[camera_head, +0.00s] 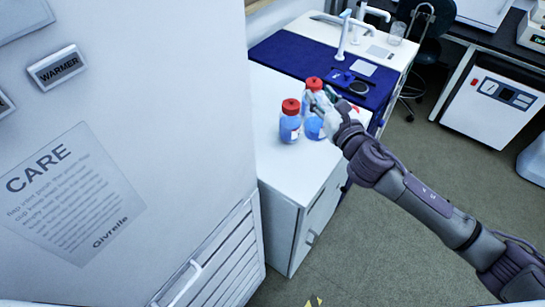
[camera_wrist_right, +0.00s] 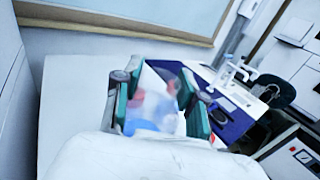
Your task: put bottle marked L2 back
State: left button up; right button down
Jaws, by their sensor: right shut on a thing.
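Two red-capped bottles with blue liquid show in the head view on the white cabinet top. The nearer bottle (camera_head: 290,127) stands upright at the left, apart from my fingers. Behind my right gripper (camera_head: 324,101) is a red cap (camera_head: 314,83), and blue liquid (camera_head: 314,127) shows below the gripper. I cannot tell whether these belong to one bottle. My right gripper is shut on a bottle, whose blurred red and blue shape (camera_wrist_right: 150,112) shows between the green fingers in the wrist view. No L2 mark is readable. My left gripper is out of view.
The white cabinet top (camera_head: 268,92) is clear around the bottles. A tall white warmer (camera_head: 150,110) closes off the left. Open floor (camera_head: 410,150) lies to the right.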

jog(key=shift+w+a+r, duration=0.2)
jog(key=shift+w+a, duration=0.05)
jog(key=shift+a, duration=0.05)
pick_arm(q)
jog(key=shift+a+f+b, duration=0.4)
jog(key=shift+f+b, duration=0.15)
pick_arm(e)
jog(key=a+f, duration=1)
jog(key=a, duration=0.1)
jog(key=shift+s+f, duration=0.35)
jog(key=shift+f, duration=0.05)
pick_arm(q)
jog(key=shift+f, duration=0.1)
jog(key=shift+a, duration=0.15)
pick_arm(e)
jog(key=c, duration=0.7)
grip_release()
jog(key=shift+f, duration=0.1)
jog(key=shift+o, duration=0.2)
pick_arm(q)
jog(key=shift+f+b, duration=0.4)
jog(key=shift+b, duration=0.1)
pick_arm(e)
jog(key=v, duration=1.2)
